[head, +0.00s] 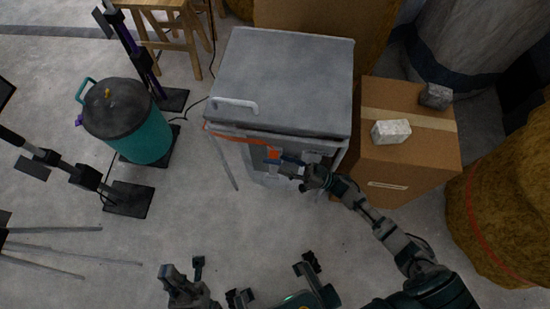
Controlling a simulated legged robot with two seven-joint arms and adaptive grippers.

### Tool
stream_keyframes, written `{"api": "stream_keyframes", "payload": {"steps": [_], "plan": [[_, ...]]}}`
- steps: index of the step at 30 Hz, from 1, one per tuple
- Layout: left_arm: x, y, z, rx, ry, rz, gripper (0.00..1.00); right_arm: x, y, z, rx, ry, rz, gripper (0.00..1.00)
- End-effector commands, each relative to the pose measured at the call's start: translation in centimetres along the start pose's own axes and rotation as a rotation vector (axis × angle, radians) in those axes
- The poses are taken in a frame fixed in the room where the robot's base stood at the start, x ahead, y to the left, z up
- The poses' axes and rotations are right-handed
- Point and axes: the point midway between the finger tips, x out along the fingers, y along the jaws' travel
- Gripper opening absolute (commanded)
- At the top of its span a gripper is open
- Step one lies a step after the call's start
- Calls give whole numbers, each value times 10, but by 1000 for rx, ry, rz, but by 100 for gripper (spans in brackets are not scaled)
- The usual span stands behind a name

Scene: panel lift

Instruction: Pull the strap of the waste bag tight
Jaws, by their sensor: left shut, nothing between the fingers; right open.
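A grey-lidded stand (285,75) with thin legs is at the middle. A grey body (258,160), perhaps the waste bag, shows under its front edge. An orange-red strap (235,134) runs along that edge, with a small orange piece (273,154) hanging near its middle. My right gripper (287,166) is open close to this piece, in front of the stand; I cannot tell whether it touches. My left gripper (184,277) is low at the bottom left, shut and empty, apart from the stand. The strap's right part is hidden or unclear.
A cardboard box (415,150) stands right of the stand, with a pale block (391,132) and a grey block (436,96) on it. A teal drum (140,130) and black-based stands are at the left. Brown bales (505,205) are at the right.

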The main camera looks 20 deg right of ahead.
Motion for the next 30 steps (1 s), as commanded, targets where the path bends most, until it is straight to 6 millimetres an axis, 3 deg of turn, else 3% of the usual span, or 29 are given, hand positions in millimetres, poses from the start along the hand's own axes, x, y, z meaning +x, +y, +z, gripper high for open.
{"api": "stream_keyframes", "payload": {"steps": [3, 7, 18, 23, 24, 30], "plan": [[-1, -1, 3, 0, 1, -3, 0, 21, -1, 1, -1, 0, -2, 44], [2, -1, 3, 1, 13, 2, 0, 36, -2, 1, -1, -2, -2, 44], [3, -2, 4, 4, 13, 7, 0, 39, 0, 0, 1, 1, 0, 44], [3, -2, 4, 3, 11, 7, 0, 39, -1, 0, 0, 0, 0, 4], [2, -2, 4, 3, 11, 7, 0, 39, 0, 0, 0, 0, 1, 0], [2, -2, 4, 3, 11, 6, 0, 40, 0, 0, -2, -1, 3, 0]]}}
